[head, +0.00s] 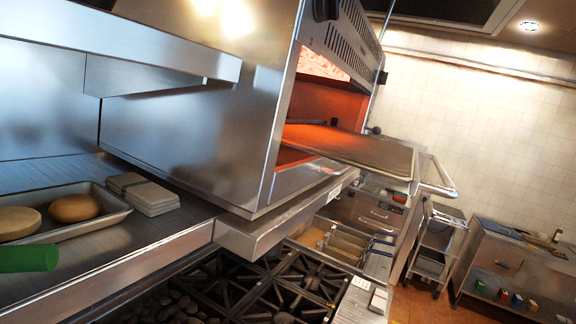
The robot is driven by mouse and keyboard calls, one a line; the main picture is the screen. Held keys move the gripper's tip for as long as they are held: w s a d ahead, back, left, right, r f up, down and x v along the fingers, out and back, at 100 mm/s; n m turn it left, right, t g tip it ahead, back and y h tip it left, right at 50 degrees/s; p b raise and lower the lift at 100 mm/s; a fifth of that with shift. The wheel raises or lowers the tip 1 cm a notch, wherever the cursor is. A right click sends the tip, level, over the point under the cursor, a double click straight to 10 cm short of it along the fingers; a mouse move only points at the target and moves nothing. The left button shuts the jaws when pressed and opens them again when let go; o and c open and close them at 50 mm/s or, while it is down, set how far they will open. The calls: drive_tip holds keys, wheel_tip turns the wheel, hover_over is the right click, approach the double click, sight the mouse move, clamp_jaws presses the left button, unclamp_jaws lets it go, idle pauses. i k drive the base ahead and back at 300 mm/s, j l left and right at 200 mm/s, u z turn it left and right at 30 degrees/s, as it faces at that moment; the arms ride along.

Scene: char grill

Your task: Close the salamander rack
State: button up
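The salamander (210,140) is a steel broiler box in the middle of the head view, with its open front facing right and an orange glow inside. Its rack (365,151) is a flat grate that sticks out of the opening to the right, so it is slid out. A steel bar handle (440,178) shows at the rack's outer right end. The rack's inner part is hidden behind the salamander's side wall. My gripper is not in view, and nothing is seen touching the rack or handle.
A steel shelf at left bears a tray (125,214) with round buns and a stack of grey squares (145,194). A green rounded thing (28,258) pokes in at the left edge. Burner grates (270,290) lie below. A cart (435,250) and counter stand right; floor between is open.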

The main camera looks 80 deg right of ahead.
sight(388, 160)
drive_tip(key=z, duration=2.7)
